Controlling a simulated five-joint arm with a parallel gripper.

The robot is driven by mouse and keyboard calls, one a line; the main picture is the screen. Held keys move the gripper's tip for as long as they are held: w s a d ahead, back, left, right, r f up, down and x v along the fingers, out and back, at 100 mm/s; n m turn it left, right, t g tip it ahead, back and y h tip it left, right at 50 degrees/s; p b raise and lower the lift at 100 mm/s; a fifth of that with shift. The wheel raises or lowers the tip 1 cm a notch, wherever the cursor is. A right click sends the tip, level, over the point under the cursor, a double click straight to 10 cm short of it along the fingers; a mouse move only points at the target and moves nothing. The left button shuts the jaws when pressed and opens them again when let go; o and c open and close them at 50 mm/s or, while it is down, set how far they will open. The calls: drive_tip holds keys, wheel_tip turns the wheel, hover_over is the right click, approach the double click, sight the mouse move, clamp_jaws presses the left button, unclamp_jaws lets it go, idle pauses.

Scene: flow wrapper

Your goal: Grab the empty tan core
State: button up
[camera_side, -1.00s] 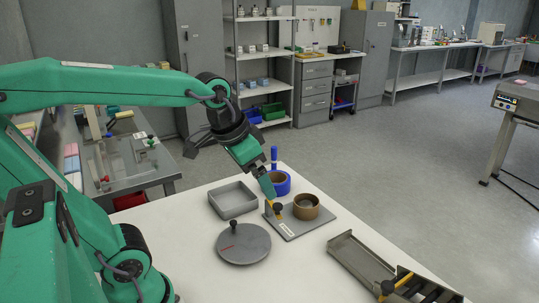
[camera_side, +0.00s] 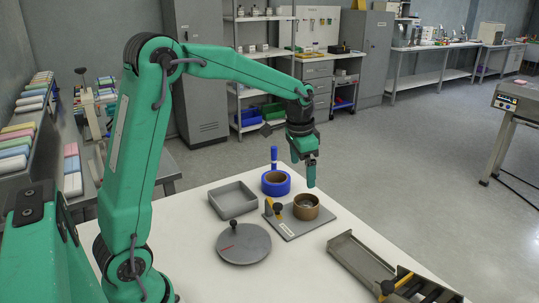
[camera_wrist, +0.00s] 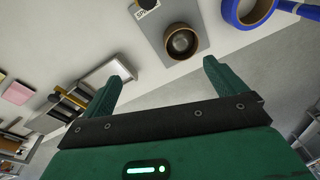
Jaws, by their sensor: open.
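The tan core (camera_side: 306,207) is a short brown ring standing on a grey plate (camera_side: 290,228) on the white table. In the wrist view the core (camera_wrist: 168,42) lies beyond the fingers, a little right of centre, with a dark round thing inside its opening. My gripper (camera_side: 304,171) is above and just behind the core in the side view, pointing down, with its fingers apart and nothing between them. The fingers (camera_wrist: 160,80) also show in the wrist view, clear of the core.
A black and yellow knob (camera_side: 277,209) is left of the core. A grey tray (camera_side: 233,200), a round grey disc (camera_side: 243,244) and a metal channel (camera_side: 360,262) are nearby.

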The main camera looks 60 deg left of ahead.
drive_tip(key=m+g, duration=0.1)
hover_over(306, 203)
wheel_tip(306, 203, down, 9)
drive_tip(key=shift+f, duration=0.1)
drive_tip(key=shift+f, duration=0.1)
drive_tip(key=shift+f, duration=1.2)
drive_tip(key=shift+f, duration=0.1)
drive_tip(key=shift+f, duration=2.5)
drive_tip(key=shift+c, duration=0.3)
drive_tip(key=c, duration=1)
